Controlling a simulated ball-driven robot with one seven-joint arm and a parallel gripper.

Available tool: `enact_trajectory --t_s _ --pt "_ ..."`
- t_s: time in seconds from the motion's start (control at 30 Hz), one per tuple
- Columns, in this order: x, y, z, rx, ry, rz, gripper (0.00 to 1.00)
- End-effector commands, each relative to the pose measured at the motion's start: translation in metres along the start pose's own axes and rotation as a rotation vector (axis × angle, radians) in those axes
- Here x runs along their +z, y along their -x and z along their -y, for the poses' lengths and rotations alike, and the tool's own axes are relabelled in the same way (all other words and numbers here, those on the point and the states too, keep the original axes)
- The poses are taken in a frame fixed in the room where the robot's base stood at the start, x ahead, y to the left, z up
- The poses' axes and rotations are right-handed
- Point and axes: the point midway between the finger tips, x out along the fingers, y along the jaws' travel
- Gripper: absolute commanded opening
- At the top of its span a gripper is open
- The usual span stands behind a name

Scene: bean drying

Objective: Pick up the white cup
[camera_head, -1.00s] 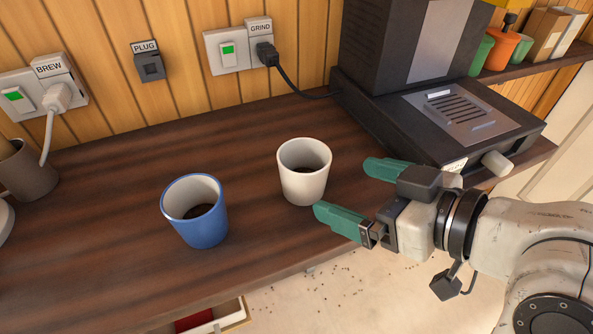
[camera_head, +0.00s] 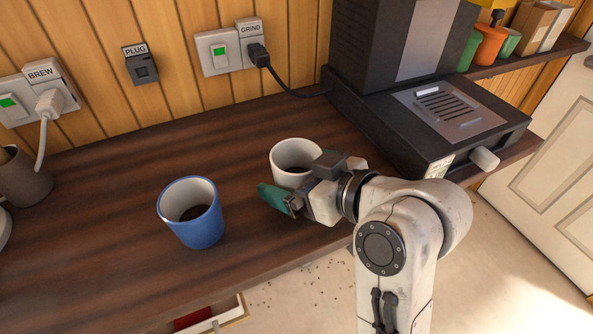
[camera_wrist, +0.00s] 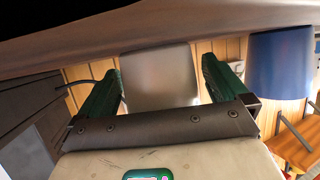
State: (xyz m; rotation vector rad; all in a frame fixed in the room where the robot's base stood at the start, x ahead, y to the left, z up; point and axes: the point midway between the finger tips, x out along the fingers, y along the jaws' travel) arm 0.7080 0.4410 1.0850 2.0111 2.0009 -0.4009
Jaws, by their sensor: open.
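The white cup (camera_head: 284,177) stands upright on the dark wooden counter, with something dark inside. In the wrist view the white cup (camera_wrist: 160,80) is between my two green fingers. My gripper (camera_head: 294,178) is open, with one finger on each side of the cup and small gaps showing. In the head view, my wrist hides the cup's lower right side and the far finger.
A blue cup (camera_head: 193,226) with dark contents stands to the left on the counter (camera_head: 105,235). A black machine (camera_head: 420,115) stands behind right. Wall switches (camera_head: 222,52) and a plug cable are at the back. An open drawer (camera_head: 215,318) shows below the front edge.

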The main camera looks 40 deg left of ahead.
Motion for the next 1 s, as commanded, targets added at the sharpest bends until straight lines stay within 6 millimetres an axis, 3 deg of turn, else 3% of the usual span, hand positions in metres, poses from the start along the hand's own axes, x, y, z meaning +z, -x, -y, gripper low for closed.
enact_trajectory --t_s 0.17,0.77,1.0 --pt "0.0000 0.0002 -0.0002 0.001 0.000 0.000 0.99" --pt "-0.0001 0.0006 -0.0003 0.001 0.000 -0.001 0.42" --pt "-0.0010 0.0010 -0.0004 0.001 0.000 -0.002 0.42"
